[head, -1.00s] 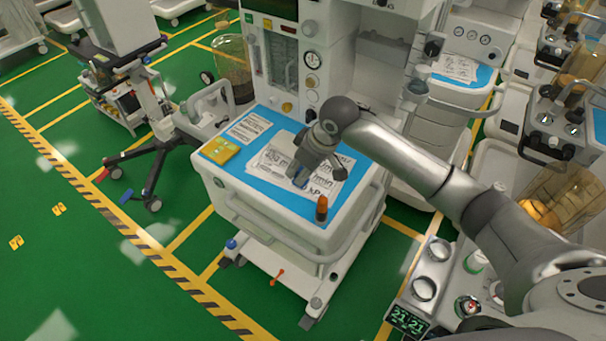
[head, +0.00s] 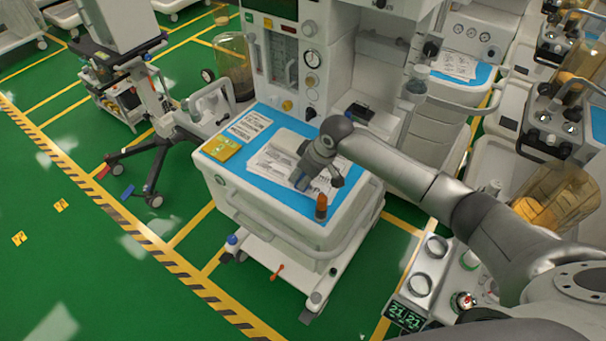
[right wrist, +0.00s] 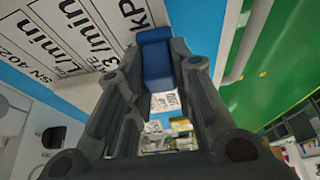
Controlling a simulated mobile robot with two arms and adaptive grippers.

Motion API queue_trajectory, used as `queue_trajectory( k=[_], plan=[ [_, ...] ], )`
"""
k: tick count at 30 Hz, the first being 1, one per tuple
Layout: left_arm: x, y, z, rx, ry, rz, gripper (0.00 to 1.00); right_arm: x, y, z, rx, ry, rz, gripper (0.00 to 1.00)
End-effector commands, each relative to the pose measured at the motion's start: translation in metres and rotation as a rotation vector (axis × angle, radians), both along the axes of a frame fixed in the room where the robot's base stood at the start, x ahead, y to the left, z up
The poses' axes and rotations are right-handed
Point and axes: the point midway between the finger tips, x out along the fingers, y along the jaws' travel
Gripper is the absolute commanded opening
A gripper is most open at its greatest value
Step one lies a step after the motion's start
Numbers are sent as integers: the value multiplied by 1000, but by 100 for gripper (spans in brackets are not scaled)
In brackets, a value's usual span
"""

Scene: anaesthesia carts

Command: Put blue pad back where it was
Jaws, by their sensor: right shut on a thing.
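The blue pad (right wrist: 157,62) shows in the right wrist view as a small dark-blue block between the fingertips of my right gripper. My right gripper (head: 304,184) is shut on it, low over the printed white sheets on the cart's light-blue top (head: 232,169). In the head view the gripper mostly hides the pad. I cannot tell whether the pad touches the sheets. My left gripper is not in view.
A yellow card (head: 223,148) and a printed label sheet (head: 249,126) lie on the cart top's left side. A small orange-capped bottle (head: 321,208) stands close to the gripper, at the front right. The anaesthesia machine (head: 300,60) rises behind.

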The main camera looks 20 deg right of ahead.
Motion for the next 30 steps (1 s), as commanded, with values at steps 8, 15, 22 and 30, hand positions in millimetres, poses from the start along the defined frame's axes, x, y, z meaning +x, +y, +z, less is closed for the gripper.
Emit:
queue_trajectory(
  k=[8, 15, 22, 30],
  plan=[
    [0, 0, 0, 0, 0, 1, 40, 0, 0, -1, -1, 1, 0, 44],
    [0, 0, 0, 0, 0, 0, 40, 0, 0, 0, 0, 0, 0, 44],
    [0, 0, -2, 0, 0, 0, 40, -4, -4, 18, 0, -2, 1, 44],
    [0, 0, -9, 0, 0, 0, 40, -20, -17, 66, 0, -4, 0, 44]
  ],
)
